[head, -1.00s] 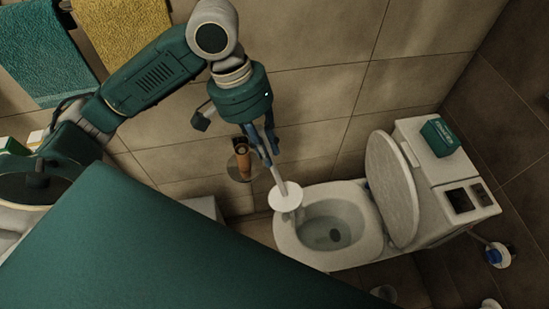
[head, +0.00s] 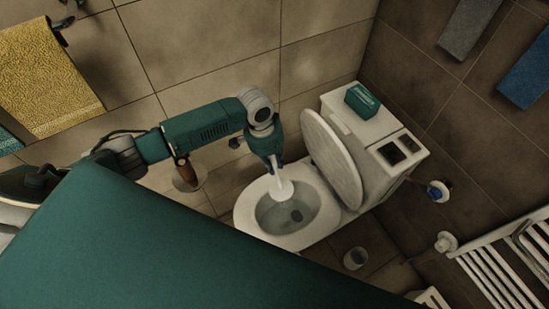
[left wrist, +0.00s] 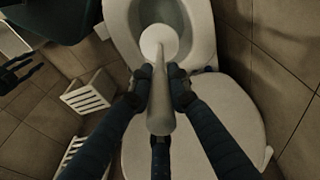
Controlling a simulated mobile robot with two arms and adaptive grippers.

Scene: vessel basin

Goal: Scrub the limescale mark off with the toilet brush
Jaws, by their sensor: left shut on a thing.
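The toilet brush (head: 284,188) has a pale handle and a round white disc. My left gripper (head: 276,165) is shut on its handle and holds it over the left back part of the toilet bowl (head: 246,218). In the left wrist view the handle (left wrist: 159,95) runs between the fingers (left wrist: 159,88) to the white disc (left wrist: 160,44), which is over the bowl opening near the rim. The brush head is hidden behind the disc. A dark spot shows at the bowl's bottom; I cannot make out a limescale mark.
The raised lid (head: 332,160) stands right of the bowl, by the tank with a green box (head: 362,100). A brown-handled object (head: 186,173) stands by the wall on the left. A small bin (head: 355,258) and white rack (head: 500,262) are at right.

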